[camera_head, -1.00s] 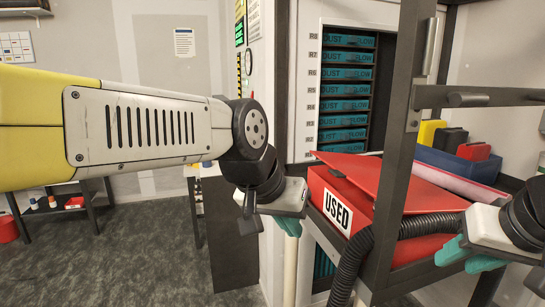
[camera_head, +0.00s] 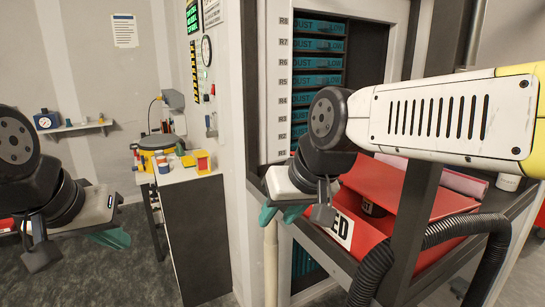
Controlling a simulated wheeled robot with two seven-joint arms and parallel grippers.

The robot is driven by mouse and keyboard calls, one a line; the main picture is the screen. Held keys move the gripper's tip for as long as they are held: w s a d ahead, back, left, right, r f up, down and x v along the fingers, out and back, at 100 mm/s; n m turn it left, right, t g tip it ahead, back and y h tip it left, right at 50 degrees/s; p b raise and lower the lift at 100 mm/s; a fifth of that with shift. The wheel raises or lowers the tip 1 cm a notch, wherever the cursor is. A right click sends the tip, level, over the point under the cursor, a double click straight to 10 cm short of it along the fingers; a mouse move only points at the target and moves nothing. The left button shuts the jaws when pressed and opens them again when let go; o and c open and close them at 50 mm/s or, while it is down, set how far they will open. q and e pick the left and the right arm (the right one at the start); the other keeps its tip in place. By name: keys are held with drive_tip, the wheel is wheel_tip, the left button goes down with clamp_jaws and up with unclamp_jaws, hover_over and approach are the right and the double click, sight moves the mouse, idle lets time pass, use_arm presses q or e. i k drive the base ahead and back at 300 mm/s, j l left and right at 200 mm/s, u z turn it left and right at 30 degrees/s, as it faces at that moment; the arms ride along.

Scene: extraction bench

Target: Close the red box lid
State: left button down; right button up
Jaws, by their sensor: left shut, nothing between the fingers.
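The red box (camera_head: 337,223) stands on the shelf behind the dark post, with part of its white "USED" label showing. Its red lid (camera_head: 385,184) is tilted and partly raised; a dark round part shows beneath it. My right gripper (camera_head: 281,214), with teal fingertips apart, hangs just left of the box, in front of the rack. Whether it touches the box is hard to tell. My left gripper (camera_head: 110,238) is shut and empty at the far left, well away from the box.
A dark upright post (camera_head: 415,220) and a black corrugated hose (camera_head: 445,232) stand before the box. A rack of teal trays (camera_head: 318,80) is behind. A side bench (camera_head: 185,176) with small containers is at left. Open floor lies below my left gripper.

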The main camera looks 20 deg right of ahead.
sight(382, 183)
drive_tip(key=i+u, duration=0.45)
drive_tip(key=i+z, duration=0.5)
drive_tip(key=i+j+z, duration=0.1)
drive_tip(key=z, duration=0.35)
drive_tip(key=i+j+z, duration=0.15)
drive_tip(key=z, duration=0.3)
drive_tip(key=i+j+z, duration=0.15)
drive_tip(key=z, duration=0.3)
drive_tip(key=j+z, duration=0.3)
drive_tip(key=z, duration=0.15)
drive_tip(key=i+j+z, duration=0.1)
drive_tip(key=j+z, duration=0.15)
drive_tip(key=z, duration=0.2)
drive_tip(key=l+z, duration=0.25)
drive_tip(key=l, duration=0.35)
